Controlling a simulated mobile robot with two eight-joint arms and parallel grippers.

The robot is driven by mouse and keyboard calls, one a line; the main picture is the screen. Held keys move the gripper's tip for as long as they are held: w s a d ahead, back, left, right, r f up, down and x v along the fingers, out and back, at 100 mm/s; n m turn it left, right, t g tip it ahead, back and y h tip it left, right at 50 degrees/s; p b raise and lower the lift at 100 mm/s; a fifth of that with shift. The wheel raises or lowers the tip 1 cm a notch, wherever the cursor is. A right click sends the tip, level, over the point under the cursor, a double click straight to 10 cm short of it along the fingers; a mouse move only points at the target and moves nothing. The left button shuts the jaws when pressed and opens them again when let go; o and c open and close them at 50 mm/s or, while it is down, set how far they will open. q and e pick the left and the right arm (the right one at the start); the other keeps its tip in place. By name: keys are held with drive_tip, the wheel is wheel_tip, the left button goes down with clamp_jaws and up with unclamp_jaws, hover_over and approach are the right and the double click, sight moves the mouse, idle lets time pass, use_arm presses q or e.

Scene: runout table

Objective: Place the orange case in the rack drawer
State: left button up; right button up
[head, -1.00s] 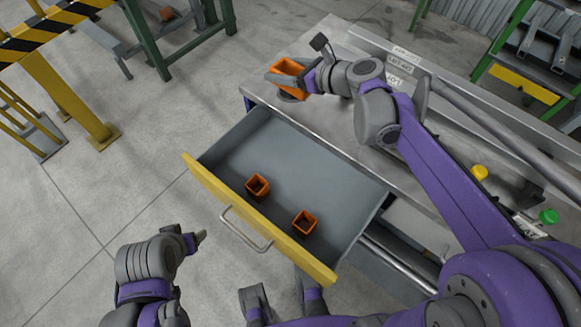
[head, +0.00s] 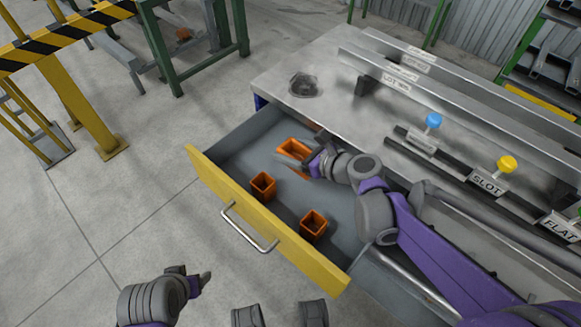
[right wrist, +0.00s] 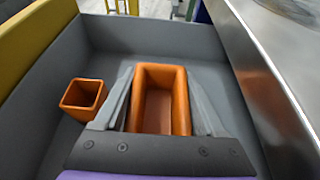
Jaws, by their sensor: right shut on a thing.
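The orange case (head: 292,149) is an open-topped rectangular box. My right gripper (head: 308,158) is shut on it, with one finger along each long side in the right wrist view (right wrist: 158,115). The case is upright inside the outline of the open drawer (head: 240,235), towards its back edge. I cannot tell whether its base touches the drawer floor. My left gripper (head: 203,283) is low at the left, outside the drawer and apart from it; its finger opening is not clear.
Two smaller square orange cups, one at the left (head: 263,186) and one nearer the front right (head: 313,225), stand in the drawer. The steel bench top (head: 330,75) lies behind it, with a dark round patch. Blue (head: 433,120) and yellow (head: 506,164) knobs stand on the bench.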

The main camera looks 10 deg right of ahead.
sight(291, 171)
drive_tip(key=shift+f+b, duration=0.9)
drive_tip(key=shift+f, duration=2.2)
drive_tip(key=shift+f, duration=0.2)
drive_tip(key=o, duration=1.4)
drive_tip(key=shift+o, duration=0.2)
drive_tip(key=shift+r, duration=0.1)
drive_tip(key=shift+r, duration=0.25)
drive_tip(key=p+v, duration=0.2)
drive_tip(key=v, duration=1)
drive_tip(key=shift+s+f+p, duration=0.1)
drive_tip(key=shift+f+p, duration=0.1)
drive_tip(key=shift+p, duration=0.2)
